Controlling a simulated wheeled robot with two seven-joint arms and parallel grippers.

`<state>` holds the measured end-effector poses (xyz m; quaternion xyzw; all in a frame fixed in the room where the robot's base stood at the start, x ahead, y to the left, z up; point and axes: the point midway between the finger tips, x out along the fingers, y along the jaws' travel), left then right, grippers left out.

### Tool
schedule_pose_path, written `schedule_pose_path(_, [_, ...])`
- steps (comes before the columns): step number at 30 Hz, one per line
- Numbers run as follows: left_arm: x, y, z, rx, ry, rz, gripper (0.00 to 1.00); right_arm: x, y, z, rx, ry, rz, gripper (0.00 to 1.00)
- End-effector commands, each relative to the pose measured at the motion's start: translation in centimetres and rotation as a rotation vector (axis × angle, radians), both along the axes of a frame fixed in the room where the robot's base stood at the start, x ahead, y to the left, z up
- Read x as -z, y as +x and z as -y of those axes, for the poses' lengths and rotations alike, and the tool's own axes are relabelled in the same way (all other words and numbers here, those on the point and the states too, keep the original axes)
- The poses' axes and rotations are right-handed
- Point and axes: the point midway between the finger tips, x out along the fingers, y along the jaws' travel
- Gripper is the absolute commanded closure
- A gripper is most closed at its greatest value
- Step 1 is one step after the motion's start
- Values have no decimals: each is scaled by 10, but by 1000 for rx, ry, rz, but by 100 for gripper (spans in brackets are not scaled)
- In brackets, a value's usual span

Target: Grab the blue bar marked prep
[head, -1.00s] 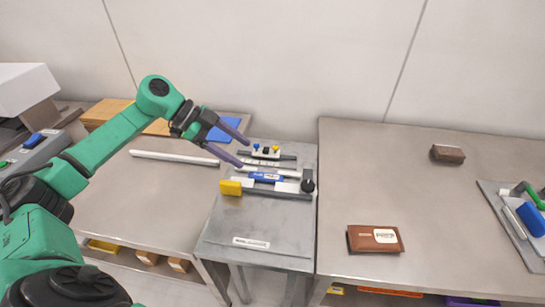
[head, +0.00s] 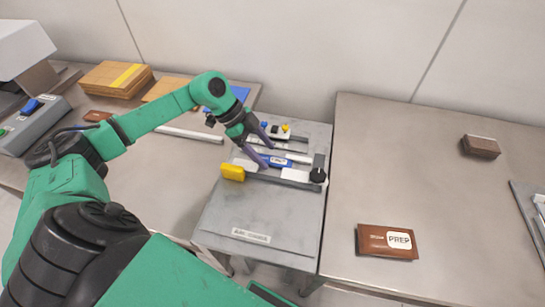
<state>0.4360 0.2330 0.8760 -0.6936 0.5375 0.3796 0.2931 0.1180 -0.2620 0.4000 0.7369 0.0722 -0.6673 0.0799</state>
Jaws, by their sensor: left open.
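The blue bar (head: 276,161) with a white label lies in a fixture on the small grey metal table (head: 225,222). The label seems to read PREP, though it is small. My left gripper (head: 268,156) is open, and its two purple fingers reach down over the left end of the blue bar. One finger partly covers the fixture, and I cannot tell whether either finger touches the bar. My right gripper is not in view.
A yellow block (head: 233,172) and a black knob (head: 318,175) flank the bar. A brown packet marked PREP (head: 387,242) and a brown block (head: 481,146) lie on the right table. A white rod (head: 192,134) lies on the left table.

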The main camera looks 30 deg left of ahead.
Motion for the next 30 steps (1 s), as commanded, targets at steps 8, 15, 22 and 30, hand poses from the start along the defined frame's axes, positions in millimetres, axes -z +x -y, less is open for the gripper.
schedule_pose_path(8, [13,2,8,-1,-1,1,25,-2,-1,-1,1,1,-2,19])
schedule_pose_path(15, [13,2,8,-1,-1,1,100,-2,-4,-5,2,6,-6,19])
schedule_pose_path(22, [12,3,8,-1,-1,2,100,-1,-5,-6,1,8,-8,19])
schedule_pose_path(30, [-10,4,7,0,1,8,100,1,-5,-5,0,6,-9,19])
